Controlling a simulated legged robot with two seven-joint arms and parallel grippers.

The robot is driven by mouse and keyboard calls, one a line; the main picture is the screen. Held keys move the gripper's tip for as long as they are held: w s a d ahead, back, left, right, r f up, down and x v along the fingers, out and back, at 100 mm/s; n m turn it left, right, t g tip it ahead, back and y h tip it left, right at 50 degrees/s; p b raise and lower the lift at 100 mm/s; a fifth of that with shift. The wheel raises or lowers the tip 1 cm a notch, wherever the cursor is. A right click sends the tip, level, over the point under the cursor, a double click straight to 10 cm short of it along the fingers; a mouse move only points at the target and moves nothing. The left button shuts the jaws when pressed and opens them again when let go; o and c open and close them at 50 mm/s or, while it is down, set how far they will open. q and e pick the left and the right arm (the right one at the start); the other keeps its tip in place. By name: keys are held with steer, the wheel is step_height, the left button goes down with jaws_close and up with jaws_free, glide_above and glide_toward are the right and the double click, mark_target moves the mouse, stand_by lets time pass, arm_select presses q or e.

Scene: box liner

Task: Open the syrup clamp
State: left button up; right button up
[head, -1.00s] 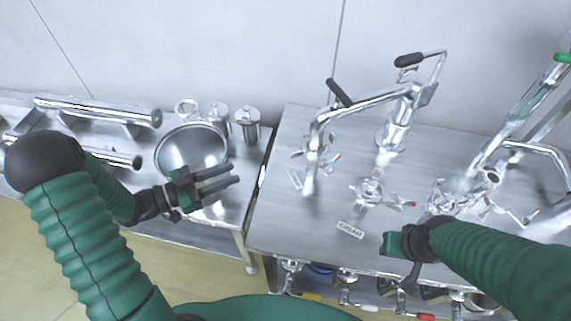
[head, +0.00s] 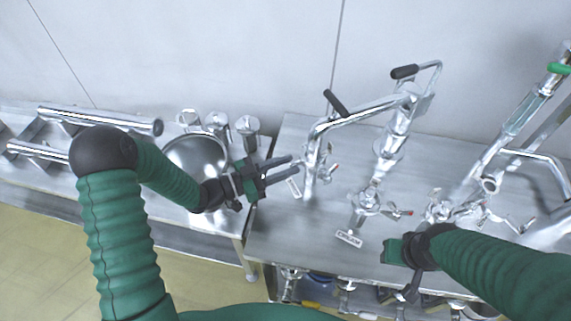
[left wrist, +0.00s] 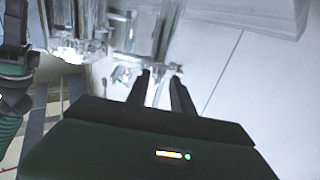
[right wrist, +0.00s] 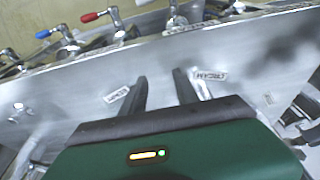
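The task's clamp appears to be the small metal clamp (head: 327,168) with a red-tipped handle, at the foot of the left bent pipe (head: 318,150). The small label beside it is partly covered and I cannot read it. My left gripper (head: 294,167) is open and empty, its fingers pointing right, just left of this clamp and apart from it. In the left wrist view the open fingers (left wrist: 160,77) point at shiny pipework.
A second clamp (head: 370,202) stands near a label reading CREAM (head: 348,237). More pipes and clamps (head: 440,207) stand at the right. A steel bowl (head: 190,165) and several canisters stand on the left table. Valves hang below the front edge. The table's front left is clear.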

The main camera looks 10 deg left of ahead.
arm_select(q)
steer(key=shift+d, duration=0.15)
steer(key=shift+c, duration=0.7)
jaws_close()
stand_by(0.6)
